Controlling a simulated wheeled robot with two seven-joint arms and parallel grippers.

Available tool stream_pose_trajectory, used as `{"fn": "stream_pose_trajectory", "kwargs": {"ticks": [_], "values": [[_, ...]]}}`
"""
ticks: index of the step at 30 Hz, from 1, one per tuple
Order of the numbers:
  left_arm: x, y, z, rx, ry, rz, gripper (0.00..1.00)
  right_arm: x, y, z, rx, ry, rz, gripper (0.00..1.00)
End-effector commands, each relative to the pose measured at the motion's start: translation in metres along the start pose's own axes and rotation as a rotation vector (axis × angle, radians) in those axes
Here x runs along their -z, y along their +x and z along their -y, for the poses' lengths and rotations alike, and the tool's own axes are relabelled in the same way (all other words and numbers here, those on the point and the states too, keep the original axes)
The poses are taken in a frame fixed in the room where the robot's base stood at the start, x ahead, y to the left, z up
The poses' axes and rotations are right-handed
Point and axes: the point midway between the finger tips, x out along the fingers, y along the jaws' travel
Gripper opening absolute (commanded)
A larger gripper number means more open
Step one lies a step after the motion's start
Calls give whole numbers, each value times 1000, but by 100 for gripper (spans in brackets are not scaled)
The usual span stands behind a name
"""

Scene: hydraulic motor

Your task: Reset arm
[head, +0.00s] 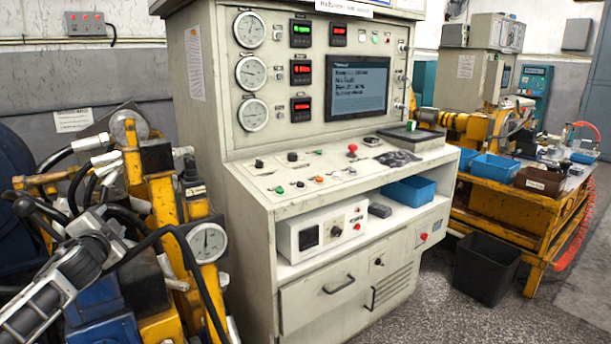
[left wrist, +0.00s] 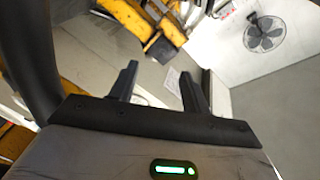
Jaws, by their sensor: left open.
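My left arm comes in at the lower left of the head view, in front of the yellow machine frame, with its left gripper (head: 103,226) small among hoses and fittings there. In the left wrist view the left gripper (left wrist: 158,70) shows two dark fingers standing well apart, with nothing between them. The view past the fingers is tilted and shows floor, wall and yellow structure. My right gripper is in neither view.
A beige control console (head: 310,190) with gauges and a screen (head: 358,87) stands in the middle. Hoses and a round gauge (head: 207,242) crowd the left. A yellow workbench (head: 510,209) and a black bin (head: 486,268) stand right. A wall fan (left wrist: 265,34) shows in the wrist view.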

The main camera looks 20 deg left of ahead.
Motion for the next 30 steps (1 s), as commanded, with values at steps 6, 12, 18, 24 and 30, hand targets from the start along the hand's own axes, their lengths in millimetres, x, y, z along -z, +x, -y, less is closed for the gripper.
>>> {"fn": "stream_pose_trajectory", "kwargs": {"ticks": [6, 12, 18, 24, 30], "values": [[29, -8, -38, -161, -191, -141, 48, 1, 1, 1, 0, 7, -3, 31], [27, -47, -128, -308, -215, -139, 48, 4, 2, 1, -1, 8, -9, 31], [25, -120, -232, -499, -281, -128, 48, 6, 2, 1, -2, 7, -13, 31], [28, -238, -330, -724, -412, -86, 48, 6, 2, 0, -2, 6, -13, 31], [40, -357, -379, -896, -586, -11, 48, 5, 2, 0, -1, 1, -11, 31]]}}
